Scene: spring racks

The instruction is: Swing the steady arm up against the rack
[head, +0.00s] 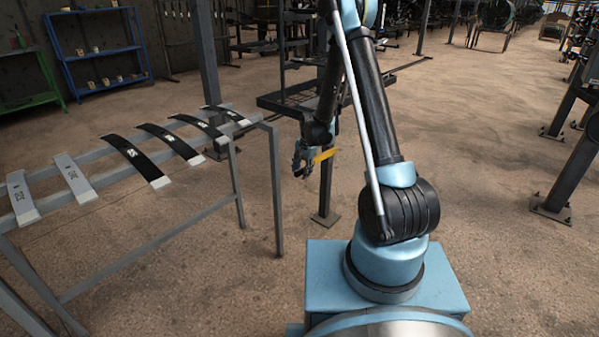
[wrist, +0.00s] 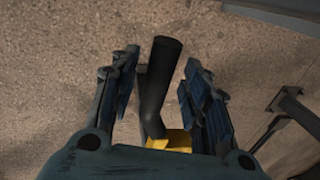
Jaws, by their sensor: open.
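My gripper (head: 302,168) is low in front of the dark metal rack (head: 268,102), left of my arm's base in the head view. In the head view, a short yellow-orange piece (head: 326,155) lies right beside it; this seems to be part of the steady arm. In the wrist view, a black, slightly bent bar (wrist: 160,78) rises from a yellow block (wrist: 172,142) and stands between the two fingers of my gripper (wrist: 158,68). The fingers are apart, with a visible gap on each side of the bar. The joint to the rack is hidden.
A grey metal stand (head: 165,238) with several black and white curved leaf springs is at the left. A blue shelf (head: 98,50) stands behind it. A dark post with a foot plate (wrist: 290,105) is right of my gripper in the wrist view.

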